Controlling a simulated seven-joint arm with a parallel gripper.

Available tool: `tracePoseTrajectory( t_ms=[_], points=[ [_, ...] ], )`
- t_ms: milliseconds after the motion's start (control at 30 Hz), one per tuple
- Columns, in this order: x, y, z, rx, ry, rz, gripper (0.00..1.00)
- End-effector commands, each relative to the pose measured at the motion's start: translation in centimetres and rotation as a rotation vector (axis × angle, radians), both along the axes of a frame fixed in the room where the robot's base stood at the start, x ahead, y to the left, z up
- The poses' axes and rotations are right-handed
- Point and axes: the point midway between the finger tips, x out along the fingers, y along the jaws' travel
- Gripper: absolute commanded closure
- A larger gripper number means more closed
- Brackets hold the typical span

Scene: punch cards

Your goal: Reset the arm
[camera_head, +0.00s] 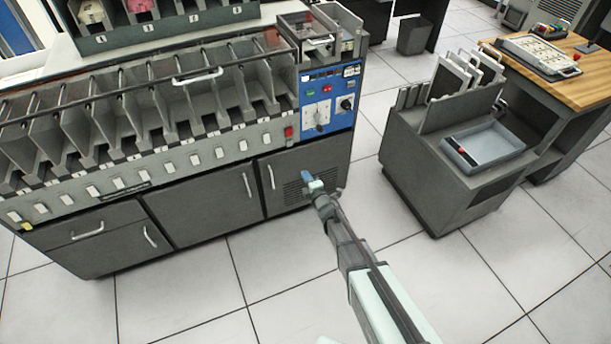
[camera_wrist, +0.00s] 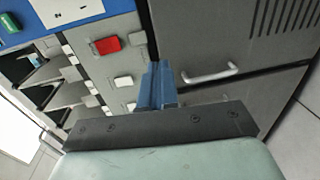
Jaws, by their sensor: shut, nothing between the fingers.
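My arm reaches up from the bottom right of the head view. My gripper (camera_head: 305,175) ends in front of the grey card sorting machine's lower cabinet, below its blue control panel (camera_head: 319,98). In the wrist view my gripper (camera_wrist: 158,68) shows its blue fingers together, with nothing held. The fingertips point toward the edge between the button strip and a cabinet door with a white handle (camera_wrist: 210,75). I cannot tell the exact gap between fingertips and machine.
The red button (camera_wrist: 106,45) and white buttons lie left of the fingers. To the right stands a grey cart (camera_head: 440,170) with a tray (camera_head: 487,147), beside a wood-topped desk (camera_head: 590,88). Tiled floor (camera_head: 200,300) is open between machine and cart.

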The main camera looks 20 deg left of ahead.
Motion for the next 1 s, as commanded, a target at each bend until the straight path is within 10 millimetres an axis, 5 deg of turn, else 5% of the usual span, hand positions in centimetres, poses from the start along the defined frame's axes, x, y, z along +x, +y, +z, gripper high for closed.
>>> tracePoseTrajectory(
  t_ms=[567, 1000],
  points=[
    [0.0, 0.0, -0.1, 0.045, 0.050, -0.010, 1.00],
    [0.1, -4.4, -7.1, 0.102, 0.582, -0.328, 1.00]
  ],
)
